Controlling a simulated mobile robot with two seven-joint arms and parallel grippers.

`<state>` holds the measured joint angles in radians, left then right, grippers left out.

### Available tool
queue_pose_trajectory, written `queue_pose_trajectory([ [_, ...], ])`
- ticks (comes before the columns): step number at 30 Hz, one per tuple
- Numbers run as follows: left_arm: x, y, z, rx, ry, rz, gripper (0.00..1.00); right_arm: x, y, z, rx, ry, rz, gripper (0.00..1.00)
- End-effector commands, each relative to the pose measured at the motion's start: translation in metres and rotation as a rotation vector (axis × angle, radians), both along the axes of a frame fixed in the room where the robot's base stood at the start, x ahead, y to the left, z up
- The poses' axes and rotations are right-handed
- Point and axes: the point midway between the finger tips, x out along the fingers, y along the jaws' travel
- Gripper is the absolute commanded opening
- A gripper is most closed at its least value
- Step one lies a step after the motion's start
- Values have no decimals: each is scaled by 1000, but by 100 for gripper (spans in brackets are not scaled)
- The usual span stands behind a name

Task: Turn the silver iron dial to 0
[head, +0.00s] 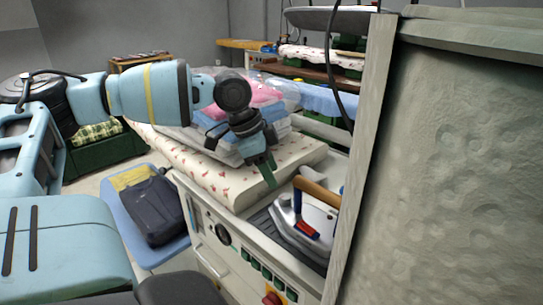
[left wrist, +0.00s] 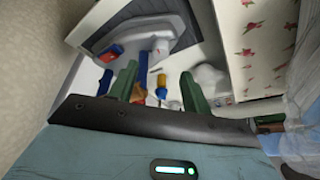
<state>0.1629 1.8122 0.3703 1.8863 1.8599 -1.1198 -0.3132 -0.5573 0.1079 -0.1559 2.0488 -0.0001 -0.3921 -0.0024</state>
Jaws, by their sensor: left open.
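The silver iron (head: 290,222) rests on a dark ribbed pad at the right end of the ironing station. It has a tan handle (head: 317,191) and a red part with blue beside it. It also shows at the top of the left wrist view (left wrist: 158,30). I cannot make out its dial or setting for certain. My left gripper (head: 268,172) is above the station, left of and behind the iron, pointing down. Its green fingers are apart and empty in the left wrist view (left wrist: 158,90). Small yellow and blue parts show between them. My right gripper is not in view.
The station's front panel (head: 240,262) has a black knob, green switches and a red knob. A patterned padded board (head: 220,180) with folded clothes lies left of the iron. A textured grey block (head: 460,170) stands close on the right. A blue chair (head: 150,250) holds dark clothing.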

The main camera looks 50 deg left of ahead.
Motion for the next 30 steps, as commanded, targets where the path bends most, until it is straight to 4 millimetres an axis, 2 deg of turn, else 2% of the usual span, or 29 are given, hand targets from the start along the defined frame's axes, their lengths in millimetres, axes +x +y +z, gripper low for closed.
queue_pose_trajectory([
  [7,5,21,-4,85,58,-141,49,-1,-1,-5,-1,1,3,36],
  [15,17,45,-1,176,169,-528,49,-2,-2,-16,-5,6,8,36],
  [22,31,43,6,160,210,-904,49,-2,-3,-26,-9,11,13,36],
  [30,49,24,11,69,170,-1320,49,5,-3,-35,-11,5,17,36],
])
